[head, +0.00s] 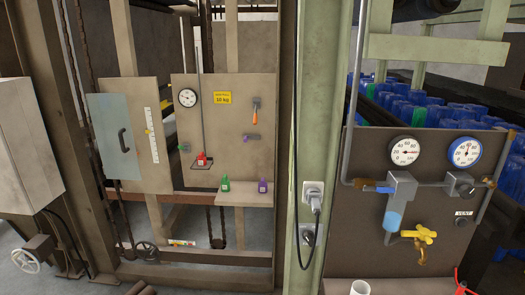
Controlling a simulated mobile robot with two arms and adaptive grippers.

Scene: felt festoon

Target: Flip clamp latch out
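No part is clearly marked as the clamp latch. On the tan panel (222,91) left of centre, a small orange-handled lever (255,114) hangs downward. Below it a small grey piece with a purple end (250,137) sticks out sideways. Either may be the clamp latch; I cannot tell which. Both are small and distant, and nothing touches them. Neither of my grippers shows in the head view.
A red weight (201,159) sits at the foot of a thin rod. Green (225,184) and purple (262,186) weights stand on a shelf (244,199). A green post (318,110) separates this from a dark pipe panel (350,228) with gauges and a yellow valve handle (419,235).

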